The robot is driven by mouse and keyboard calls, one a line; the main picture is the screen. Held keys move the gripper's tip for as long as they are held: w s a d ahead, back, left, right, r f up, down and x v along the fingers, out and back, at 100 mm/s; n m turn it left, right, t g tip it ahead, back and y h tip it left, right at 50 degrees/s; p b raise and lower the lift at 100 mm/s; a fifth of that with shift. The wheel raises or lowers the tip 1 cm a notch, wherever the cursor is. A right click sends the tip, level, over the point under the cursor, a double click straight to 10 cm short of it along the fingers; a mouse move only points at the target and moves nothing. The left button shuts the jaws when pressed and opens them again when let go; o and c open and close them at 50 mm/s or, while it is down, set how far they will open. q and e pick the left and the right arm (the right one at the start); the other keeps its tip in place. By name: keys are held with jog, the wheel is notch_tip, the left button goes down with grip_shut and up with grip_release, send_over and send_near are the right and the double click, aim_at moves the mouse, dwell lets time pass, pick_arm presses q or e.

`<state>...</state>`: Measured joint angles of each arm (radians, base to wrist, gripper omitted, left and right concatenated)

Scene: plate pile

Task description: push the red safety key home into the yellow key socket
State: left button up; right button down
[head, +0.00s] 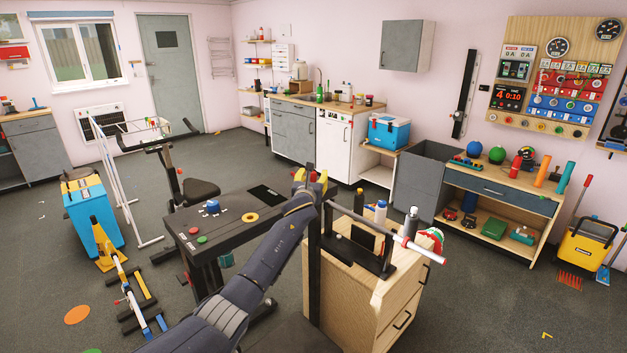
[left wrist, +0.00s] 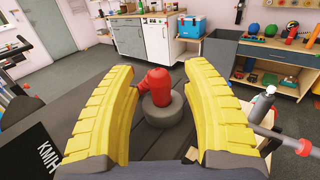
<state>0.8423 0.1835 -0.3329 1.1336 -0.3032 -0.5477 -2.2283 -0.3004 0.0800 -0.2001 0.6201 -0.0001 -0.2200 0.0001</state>
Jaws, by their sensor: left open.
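The red safety key (left wrist: 158,86) shows in the left wrist view, upright with a bent top, on a round grey base (left wrist: 163,110). My left gripper (left wrist: 160,85) is open, with its yellow fingers on either side of the key. The key's left side looks close to the left finger; I cannot tell whether they touch. In the head view my left gripper (head: 313,178) is beyond the right end of the black console, and a bit of red (head: 311,169) shows at it. The yellow key socket (head: 251,217) is a flat ring on the console top. My right gripper is out of view.
The black console (head: 222,243) carries a blue knob (head: 212,206) and red and green buttons. A wooden cabinet (head: 345,290) with bottles and a red-ended bar (head: 400,241) stands close to my left arm. The console top around the socket looks clear.

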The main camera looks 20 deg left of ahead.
pick_arm(q)
grip_shut()
jog(key=shift+r, duration=0.1)
dwell(0.3)
notch_tip(320, 180, up, 20)
dwell(0.7)
